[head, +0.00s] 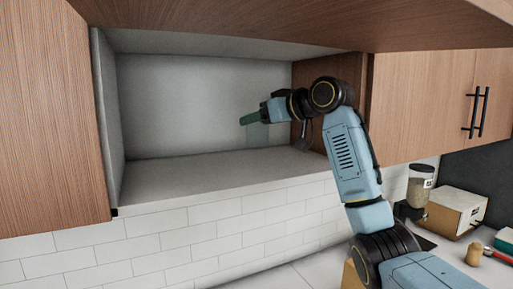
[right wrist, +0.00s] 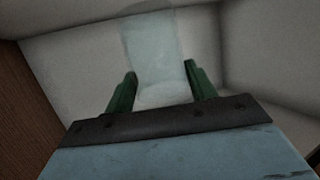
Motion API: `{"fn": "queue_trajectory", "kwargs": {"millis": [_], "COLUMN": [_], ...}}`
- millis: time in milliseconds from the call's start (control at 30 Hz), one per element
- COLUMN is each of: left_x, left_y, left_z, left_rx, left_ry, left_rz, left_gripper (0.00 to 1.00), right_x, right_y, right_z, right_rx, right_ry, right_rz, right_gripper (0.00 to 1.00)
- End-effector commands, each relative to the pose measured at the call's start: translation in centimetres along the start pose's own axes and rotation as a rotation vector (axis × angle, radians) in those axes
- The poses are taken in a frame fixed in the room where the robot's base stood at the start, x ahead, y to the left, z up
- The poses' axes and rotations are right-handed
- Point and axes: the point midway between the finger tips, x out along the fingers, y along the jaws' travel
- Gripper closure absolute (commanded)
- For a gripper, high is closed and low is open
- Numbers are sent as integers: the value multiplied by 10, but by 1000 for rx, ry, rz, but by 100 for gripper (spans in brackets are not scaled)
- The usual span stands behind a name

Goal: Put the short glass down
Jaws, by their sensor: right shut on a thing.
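The short glass (right wrist: 157,45) is clear with a faint bluish tint. In the right wrist view it stands out between the two green fingers of my right gripper (right wrist: 161,90), which is shut on it. In the head view my right gripper (head: 249,118) reaches into the open cabinet from the right, and the glass (head: 258,135) shows faintly just below the fingers. It looks upright. I cannot tell whether its base touches the cabinet floor (head: 200,174). My left gripper is not in view.
The cabinet is otherwise empty, with clear floor to the left of the glass. A wooden door (head: 45,120) is at the left and closed doors (head: 430,95) are at the right. A coffee grinder (head: 418,188) and a box-like appliance (head: 455,210) stand on the counter below.

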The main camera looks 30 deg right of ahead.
Motion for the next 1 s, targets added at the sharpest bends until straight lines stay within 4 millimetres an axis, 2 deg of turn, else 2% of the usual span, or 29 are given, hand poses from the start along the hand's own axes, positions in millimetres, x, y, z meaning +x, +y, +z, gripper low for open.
{"fn": "queue_trajectory", "kwargs": {"millis": [33, 133, 500, 900, 933, 1000], "left_x": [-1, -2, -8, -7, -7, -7], "left_y": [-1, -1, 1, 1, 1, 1], "left_z": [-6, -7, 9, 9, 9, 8], "left_rx": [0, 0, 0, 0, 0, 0], "left_ry": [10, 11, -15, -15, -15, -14], "left_rz": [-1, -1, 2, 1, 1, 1], "left_gripper": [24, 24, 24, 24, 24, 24], "right_x": [2, 4, 16, 17, 18, 18], "right_y": [0, 0, 0, 0, 0, 0], "right_z": [6, 13, 52, 57, 58, 57], "right_rx": [-1, -1, 0, -1, -1, -1], "right_ry": [1, 2, 2, 3, 2, 2], "right_rz": [0, 0, 2, 1, 1, 1], "right_gripper": [71, 71, 71, 71, 43, 34]}}
